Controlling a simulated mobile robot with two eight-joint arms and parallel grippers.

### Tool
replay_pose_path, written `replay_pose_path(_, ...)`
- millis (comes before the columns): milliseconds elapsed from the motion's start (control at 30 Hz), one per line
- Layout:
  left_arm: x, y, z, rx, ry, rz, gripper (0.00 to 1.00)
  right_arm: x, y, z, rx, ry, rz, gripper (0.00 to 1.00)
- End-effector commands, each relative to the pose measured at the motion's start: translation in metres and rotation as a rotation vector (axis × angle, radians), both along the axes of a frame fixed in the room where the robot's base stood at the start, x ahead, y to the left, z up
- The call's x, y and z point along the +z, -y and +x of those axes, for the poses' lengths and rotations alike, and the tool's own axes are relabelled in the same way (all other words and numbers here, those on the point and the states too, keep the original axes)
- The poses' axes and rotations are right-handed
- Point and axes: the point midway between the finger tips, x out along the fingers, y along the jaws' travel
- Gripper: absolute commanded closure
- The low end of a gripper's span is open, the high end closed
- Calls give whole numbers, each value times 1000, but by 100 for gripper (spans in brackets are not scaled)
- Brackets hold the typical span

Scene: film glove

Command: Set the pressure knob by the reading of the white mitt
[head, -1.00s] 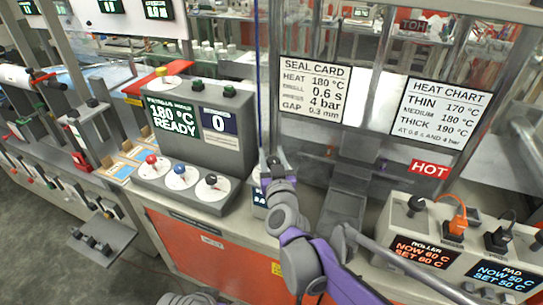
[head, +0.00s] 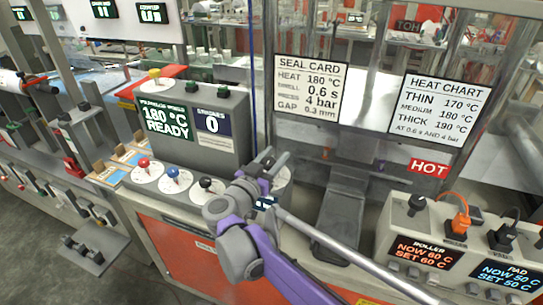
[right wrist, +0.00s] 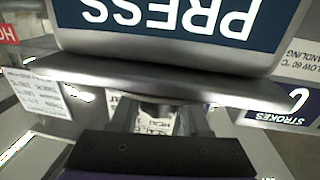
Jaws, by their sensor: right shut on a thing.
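My right gripper (head: 269,164) is shut at a white round dial (head: 282,178) on a small unit on the bench. What it grips looks like that unit's knob, mostly hidden by the gripper. The unit's small display (head: 265,203) is partly covered by my wrist, and its reading cannot be made out. In the right wrist view a large blue label reading PRESS (right wrist: 170,14) stands upside down close to the gripper. The seal card (head: 309,87) reads 180 °C, 0.6 s, 4 bar, 0.3 mm. No white mitt can be made out. My left gripper is out of view.
The grey machine (head: 218,148) at left shows 180 °C READY and strokes 0, with red, blue and black knobs in front. A heat chart (head: 438,110) and a HOT sign (head: 430,167) are at right. The roller and pad unit (head: 455,245) stands at the front right.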

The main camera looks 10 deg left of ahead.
Motion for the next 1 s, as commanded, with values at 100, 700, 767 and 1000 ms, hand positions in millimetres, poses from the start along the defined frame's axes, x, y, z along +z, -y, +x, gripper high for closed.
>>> replay_pose_path(100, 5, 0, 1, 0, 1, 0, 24, 1, 1, 0, -111, 0, 1, 100)
replay_pose_path(700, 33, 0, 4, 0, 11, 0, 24, 2, 13, -10, -654, 2, 0, 100)
replay_pose_path(767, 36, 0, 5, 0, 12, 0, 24, 2, 14, -11, -695, 3, 0, 100)
replay_pose_path(1000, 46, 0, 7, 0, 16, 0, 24, 2, 17, -14, -820, 3, 0, 100)
